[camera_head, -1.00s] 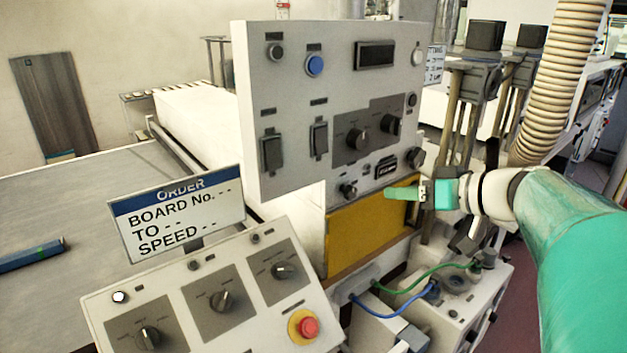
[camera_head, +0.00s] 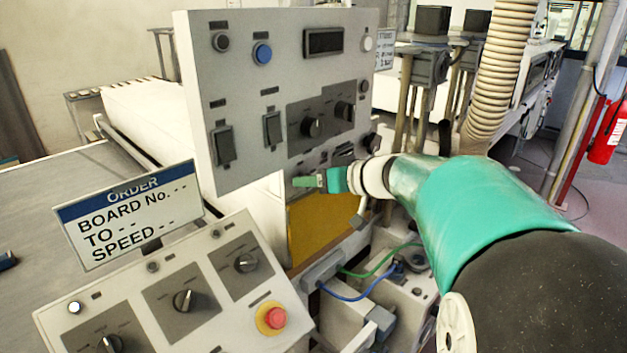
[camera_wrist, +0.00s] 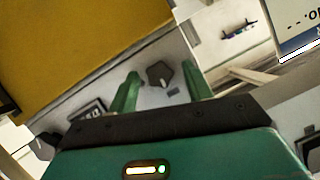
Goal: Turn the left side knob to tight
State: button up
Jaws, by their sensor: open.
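The left side knob (camera_wrist: 160,75) is a small dark knob with a pale mark, low on the light grey panel face. In the wrist view it shows between and just beyond the fingertips of my gripper (camera_wrist: 160,68), which is open with one finger on either side. I cannot tell whether the fingers touch it. In the head view my green gripper (camera_head: 308,182) is at the panel's lower edge and hides this knob. A second side knob (camera_wrist: 36,144) shows at the left of the wrist view, and in the head view (camera_head: 370,142) it is right of the dark label plate.
The upright control panel (camera_head: 240,90) carries several switches and knobs. A yellow panel (camera_head: 318,225) lies below it. A sloped console (camera_head: 215,265) with a red button (camera_head: 276,318) and an order sign (camera_head: 130,215) stand in front. Blue and green cables run below my arm.

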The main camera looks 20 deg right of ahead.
jog(key=c, duration=1)
jog(key=m+y, duration=0.2)
jog(key=m, duration=0.2)
jog(key=m+t+y, duration=0.1)
jog(key=m+y, duration=0.1)
jog(key=m, duration=0.3)
jog(key=f+m+t+y, duration=0.1)
jog(key=m+y, duration=0.1)
jog(key=m, duration=0.3)
jog(key=shift+w+d+y, duration=0.1)
jog(key=shift+d+y, duration=0.1)
jog(key=shift+y, duration=0.1)
jog(key=shift+m, duration=0.4)
